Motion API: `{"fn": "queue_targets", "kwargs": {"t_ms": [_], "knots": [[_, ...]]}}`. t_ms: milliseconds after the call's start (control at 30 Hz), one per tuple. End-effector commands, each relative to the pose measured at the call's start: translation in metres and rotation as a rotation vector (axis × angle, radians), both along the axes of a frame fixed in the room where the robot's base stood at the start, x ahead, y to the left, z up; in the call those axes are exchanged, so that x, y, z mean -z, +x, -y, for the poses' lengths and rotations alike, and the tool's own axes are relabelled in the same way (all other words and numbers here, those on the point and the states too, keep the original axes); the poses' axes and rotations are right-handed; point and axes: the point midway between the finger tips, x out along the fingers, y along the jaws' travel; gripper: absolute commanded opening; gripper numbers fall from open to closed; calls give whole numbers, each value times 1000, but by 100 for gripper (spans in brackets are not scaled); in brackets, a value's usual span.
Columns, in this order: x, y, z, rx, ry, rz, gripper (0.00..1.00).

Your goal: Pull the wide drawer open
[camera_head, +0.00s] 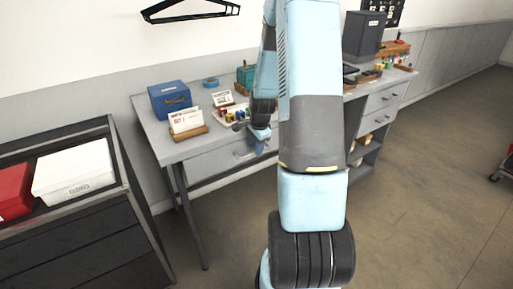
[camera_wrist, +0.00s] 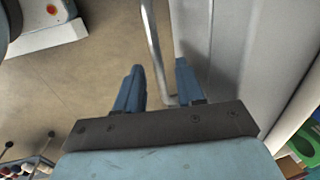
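The wide drawer (camera_head: 215,163) is a grey front under the left part of the desk and looks shut. Its metal bar handle (camera_head: 243,154) shows just left of my gripper (camera_head: 260,146), which is partly hidden by my arm. In the wrist view my gripper (camera_wrist: 160,82) has its two blue fingers apart. The handle (camera_wrist: 155,48) runs between them, nearer the right finger, and bends toward the drawer front (camera_wrist: 232,50) at its lower end. I see no clear grip on the bar.
The desk top (camera_head: 185,149) holds a blue box (camera_head: 170,99), a card stand (camera_head: 187,122) and a tray of small coloured items. Two smaller drawers (camera_head: 382,98) are at right. A dark rack (camera_head: 85,230) with a white box (camera_head: 74,171) stands at left.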

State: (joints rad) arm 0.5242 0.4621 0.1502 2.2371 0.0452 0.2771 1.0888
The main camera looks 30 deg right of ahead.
Motion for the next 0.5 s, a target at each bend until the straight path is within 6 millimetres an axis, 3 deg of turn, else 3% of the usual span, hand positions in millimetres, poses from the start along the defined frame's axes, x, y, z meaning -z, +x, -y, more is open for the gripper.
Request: {"fn": "queue_targets", "kwargs": {"t_ms": [433, 500], "knots": [[8, 1, 0, 0, 0, 0, 38], [8, 1, 0, 1, 0, 0, 32]]}}
